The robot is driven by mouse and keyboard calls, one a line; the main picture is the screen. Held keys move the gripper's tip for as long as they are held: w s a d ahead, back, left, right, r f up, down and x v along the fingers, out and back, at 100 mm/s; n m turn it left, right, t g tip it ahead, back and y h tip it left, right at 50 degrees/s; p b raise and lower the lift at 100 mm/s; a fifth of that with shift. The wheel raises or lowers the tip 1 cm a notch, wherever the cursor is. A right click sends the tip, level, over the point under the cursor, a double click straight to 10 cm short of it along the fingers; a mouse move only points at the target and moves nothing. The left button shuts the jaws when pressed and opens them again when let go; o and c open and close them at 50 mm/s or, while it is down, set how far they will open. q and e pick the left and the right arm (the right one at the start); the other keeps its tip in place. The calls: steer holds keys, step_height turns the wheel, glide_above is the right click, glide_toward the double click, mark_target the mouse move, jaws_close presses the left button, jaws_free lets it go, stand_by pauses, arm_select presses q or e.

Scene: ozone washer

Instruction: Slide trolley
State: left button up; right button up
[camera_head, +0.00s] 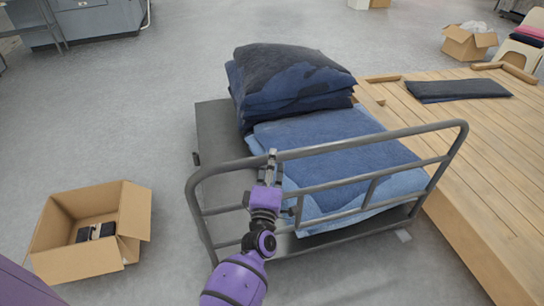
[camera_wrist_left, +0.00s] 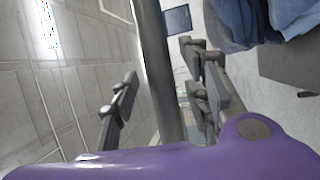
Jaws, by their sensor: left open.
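The trolley (camera_head: 216,128) is a grey flat platform with a tubular metal handle (camera_head: 400,133) at its near end. It carries a stack of folded dark jeans (camera_head: 290,75) and flat blue denim (camera_head: 340,145). My left gripper (camera_head: 271,160) is at the left part of the handle's top bar. In the left wrist view the handle bar (camera_wrist_left: 158,70) passes between the open fingers of the gripper (camera_wrist_left: 165,95). I cannot tell whether a finger touches the bar. My right gripper is not in view.
A wooden platform (camera_head: 470,140) stands close along the trolley's right side, with a folded dark garment (camera_head: 458,90) on it. An open cardboard box (camera_head: 70,205) sits on the floor at the left. Grey floor (camera_head: 120,110) is clear left of and beyond the trolley.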

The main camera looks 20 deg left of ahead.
arm_select(q)
steer(key=shift+x, duration=1.05)
steer(key=shift+c, duration=0.4)
jaws_close()
